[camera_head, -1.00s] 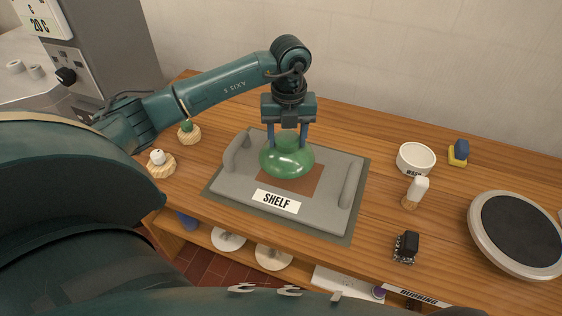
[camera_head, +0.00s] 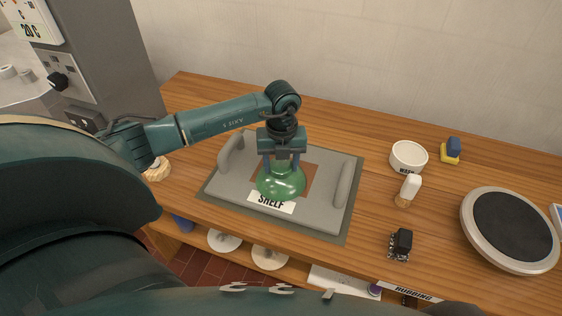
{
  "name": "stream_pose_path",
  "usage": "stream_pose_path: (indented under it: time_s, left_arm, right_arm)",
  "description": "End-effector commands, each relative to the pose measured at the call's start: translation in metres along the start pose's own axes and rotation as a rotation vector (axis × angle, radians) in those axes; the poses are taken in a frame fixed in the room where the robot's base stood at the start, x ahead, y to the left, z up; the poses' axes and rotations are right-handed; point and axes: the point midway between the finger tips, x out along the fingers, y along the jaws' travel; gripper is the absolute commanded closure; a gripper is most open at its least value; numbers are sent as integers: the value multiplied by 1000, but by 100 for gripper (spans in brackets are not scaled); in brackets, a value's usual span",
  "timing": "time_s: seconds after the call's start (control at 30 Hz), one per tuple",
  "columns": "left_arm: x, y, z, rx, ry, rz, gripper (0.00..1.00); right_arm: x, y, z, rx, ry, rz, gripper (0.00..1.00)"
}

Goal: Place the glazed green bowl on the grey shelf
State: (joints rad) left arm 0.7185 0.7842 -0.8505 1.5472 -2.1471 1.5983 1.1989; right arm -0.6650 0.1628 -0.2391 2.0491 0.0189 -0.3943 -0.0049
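The glazed green bowl (camera_head: 281,184) is over the grey shelf (camera_head: 325,215), a slab with two raised side handles and a "SHELF" label. The bowl covers part of the reddish-brown patch on the shelf and the top of the label. My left gripper (camera_head: 283,168) points down at the bowl, its two fingers at the bowl's upper part, apparently gripping it. I cannot tell whether the bowl's base touches the shelf. My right gripper is not in view.
A white "WASH" bowl (camera_head: 408,157), a white-topped bottle (camera_head: 408,190), a small black item (camera_head: 401,243) and a blue-and-yellow sponge (camera_head: 451,150) stand right of the shelf. A round dark-topped wheel (camera_head: 511,229) is at far right. A grey cabinet (camera_head: 95,60) stands at the left.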

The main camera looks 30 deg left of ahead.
Motion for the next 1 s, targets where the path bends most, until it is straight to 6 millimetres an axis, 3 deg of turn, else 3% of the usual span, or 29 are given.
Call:
stream_pose_path:
  time_s: [0.27, 0.6, 0.77, 1.0]
  left_arm:
    - [0, 0, 0, 0, 0, 1, 25]
    - [-7, 0, 1, 0, -2, -1, 25]
    - [-33, -1, 1, 2, -5, -3, 25]
    - [-85, -1, 1, 1, -5, -3, 25]
  right_arm:
    - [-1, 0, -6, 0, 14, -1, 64]
    - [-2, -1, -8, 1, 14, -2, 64]
    - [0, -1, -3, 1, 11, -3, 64]
    - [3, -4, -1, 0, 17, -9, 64]
